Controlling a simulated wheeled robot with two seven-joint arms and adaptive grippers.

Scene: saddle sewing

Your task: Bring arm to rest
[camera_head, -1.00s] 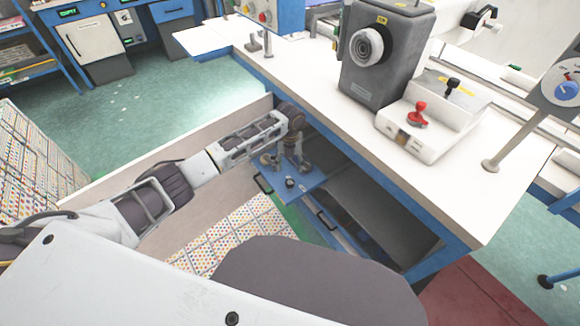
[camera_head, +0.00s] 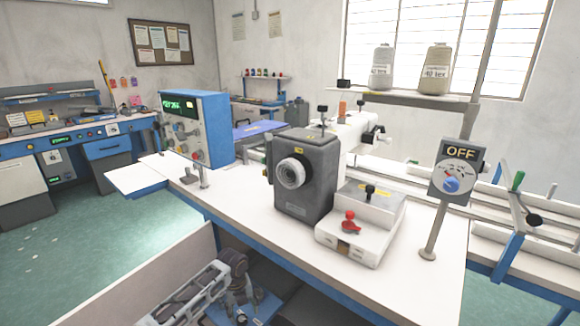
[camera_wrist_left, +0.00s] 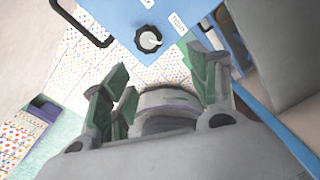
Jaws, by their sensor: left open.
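My left arm comes in at the bottom of the head view. My left gripper (camera_head: 243,294) hangs low beside the front of the white workbench (camera_head: 262,228), partly cut off by the lower picture edge. In the left wrist view, its green-padded fingers (camera_wrist_left: 162,85) stand apart, with nothing visibly gripped between them. Beyond the fingertips lies a blue panel (camera_wrist_left: 190,12) with a black and white knob (camera_wrist_left: 148,39), apart from the fingers as far as I can tell. A black bar handle (camera_wrist_left: 88,24) is at upper left. My right gripper is not in view.
On the bench stand a grey machine head (camera_head: 308,175), a white box (camera_head: 362,222) with a red lever (camera_head: 350,224), and a blue-sided display unit (camera_head: 198,128). A post carries an OFF dial sign (camera_head: 457,170). Green floor (camera_head: 90,250) lies open at left.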

